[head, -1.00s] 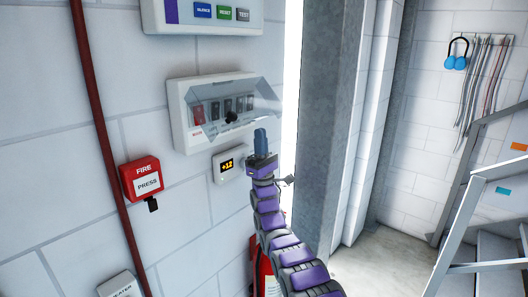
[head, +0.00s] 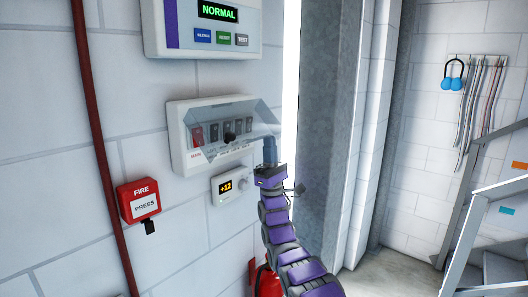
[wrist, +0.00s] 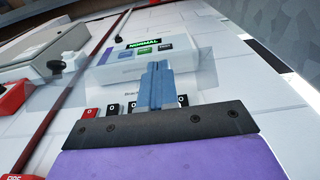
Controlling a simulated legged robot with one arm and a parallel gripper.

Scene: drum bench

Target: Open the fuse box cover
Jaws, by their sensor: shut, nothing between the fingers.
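The fuse box (head: 180,138) is a white case on the wall with a clear cover (head: 240,118) that stands out at a slant over a row of switches, one red and the others dark. In the wrist view the fingers (wrist: 157,85) point up past the switches (wrist: 92,113), hiding part of the row.
An alarm panel (head: 200,27) reading NORMAL hangs above, and a thermostat (head: 229,186) reading +12 below. A red fire button (head: 139,201) and a red pipe (head: 92,110) are to the left. A grey column (head: 325,110) stands close on the right.

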